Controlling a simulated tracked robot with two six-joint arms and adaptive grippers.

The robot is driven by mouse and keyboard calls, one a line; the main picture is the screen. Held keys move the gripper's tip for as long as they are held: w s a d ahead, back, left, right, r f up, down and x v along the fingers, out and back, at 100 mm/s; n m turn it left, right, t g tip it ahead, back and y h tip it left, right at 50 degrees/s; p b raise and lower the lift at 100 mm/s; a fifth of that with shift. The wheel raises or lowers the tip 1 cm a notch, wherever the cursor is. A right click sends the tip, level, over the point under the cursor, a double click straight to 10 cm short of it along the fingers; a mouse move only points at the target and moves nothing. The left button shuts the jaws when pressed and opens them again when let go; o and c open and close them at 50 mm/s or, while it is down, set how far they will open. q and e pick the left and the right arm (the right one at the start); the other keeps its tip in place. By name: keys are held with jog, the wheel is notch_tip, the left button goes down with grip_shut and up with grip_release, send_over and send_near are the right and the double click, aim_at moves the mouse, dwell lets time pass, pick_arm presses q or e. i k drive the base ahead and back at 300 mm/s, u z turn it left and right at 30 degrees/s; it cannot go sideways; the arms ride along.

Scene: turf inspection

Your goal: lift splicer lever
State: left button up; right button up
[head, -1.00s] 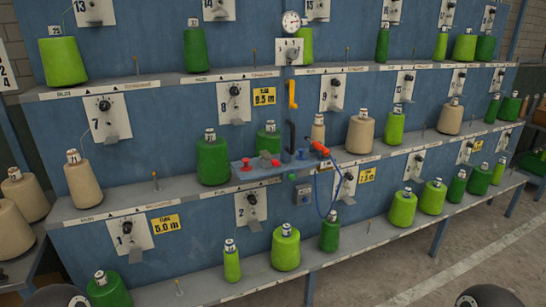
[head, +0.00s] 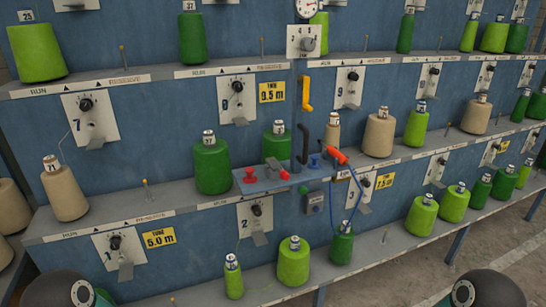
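A blue bracket plate (head: 262,186) juts from the rack at the middle shelf. On it are a red knob (head: 250,175), a grey block (head: 272,164) with a red part (head: 285,175) at its right end, and a small blue knob (head: 314,161). I take this block and its red part for the splicer and its lever, but it is too small to be sure. A black upright handle (head: 303,143) is on the panel just behind. Neither gripper is in view; only rounded parts of my arms show at the bottom corners.
Green and beige yarn cones stand along the shelves, including a green cone (head: 211,165) left of the plate. A red-orange tool (head: 337,155) on a blue hose (head: 359,192) is right of it. A yellow hook (head: 305,93) is above. The lower shelf (head: 388,255) has bare patches.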

aim_at(274, 165)
jog(key=u, duration=0.35)
jog(key=i, duration=0.4)
jog(key=z, duration=1.35)
jog(key=k, duration=0.75)
jog(key=u, duration=0.95)
jog(key=i, duration=0.9)
jog(key=u, duration=0.15)
